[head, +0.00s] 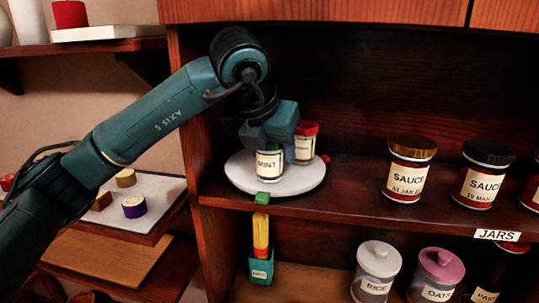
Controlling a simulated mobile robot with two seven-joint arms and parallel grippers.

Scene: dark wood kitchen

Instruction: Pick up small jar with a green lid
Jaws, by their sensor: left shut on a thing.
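A small glass jar labelled MINT (270,164) is on or just above a round white plate (234,171) on the shelf. My left gripper (267,138) comes down over the jar's top and is shut on it. The gripper hides the jar's lid, so I cannot see the lid's colour. Whether the jar still touches the plate I cannot tell. A second small jar with a red lid (306,129) stands just behind and to the right, close to the gripper. My right gripper is not in view.
Sauce jars (407,171) stand to the right on the same shelf. Lidded canisters (376,271) and a green holder (261,267) are below. The cabinet's side wall (190,120) is close left.

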